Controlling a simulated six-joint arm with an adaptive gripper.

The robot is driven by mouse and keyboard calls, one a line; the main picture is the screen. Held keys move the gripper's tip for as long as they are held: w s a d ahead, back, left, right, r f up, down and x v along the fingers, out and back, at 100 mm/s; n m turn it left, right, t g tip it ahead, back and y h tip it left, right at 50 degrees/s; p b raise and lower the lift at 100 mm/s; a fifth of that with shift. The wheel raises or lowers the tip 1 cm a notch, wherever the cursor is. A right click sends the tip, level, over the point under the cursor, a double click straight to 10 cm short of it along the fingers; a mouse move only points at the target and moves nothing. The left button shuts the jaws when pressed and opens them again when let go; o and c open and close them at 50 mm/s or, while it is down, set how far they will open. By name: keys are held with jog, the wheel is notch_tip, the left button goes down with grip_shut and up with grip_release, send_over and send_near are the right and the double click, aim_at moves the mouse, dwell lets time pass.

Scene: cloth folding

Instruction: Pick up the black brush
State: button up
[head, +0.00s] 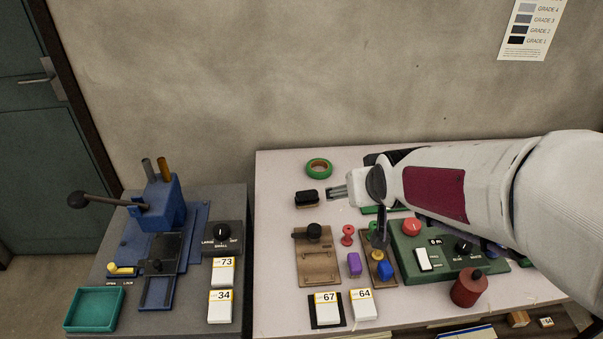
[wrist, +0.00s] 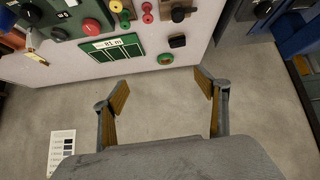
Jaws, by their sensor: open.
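The black brush (head: 306,197) lies near the back left of the pale table, just below a green tape ring. It shows small in the wrist view (wrist: 178,41), beyond the fingers and above the tape. My gripper (wrist: 161,82) is open and empty, its two padded fingers spread wide with only grey wall between them in the wrist view. In the head view my arm reaches in from the right, and its end is right of the brush and apart from it. The arm hides part of the gripper there.
The green tape ring (head: 319,169) is close to the brush. A green control box (head: 447,246) lies under the arm. The tabletop left of the brush is clear.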

jog(key=w+a+f+n+t+y, duration=0.1)
jog(key=w+a+f+t+y, duration=0.2)
jog(key=w+f, duration=1.45)
jog(key=t, duration=0.1)
send_near(308, 197)
jog(key=shift+w+a+f+h, duration=0.15)
jog(key=shift+w+f, duration=0.2)
jog(key=shift+w, duration=0.15)
jog(key=shift+w+a+f+h, duration=0.15)
jog(key=shift+w+a+f, duration=0.05)
jog(key=shift+w+f, duration=0.25)
jog(key=shift+w, duration=0.15)
jog(key=shift+x, duration=1.2)
jog(key=shift+x, duration=2.55)
jog(key=shift+w+r, duration=0.1)
jog(key=shift+r, duration=0.05)
jog(key=shift+c, duration=0.4)
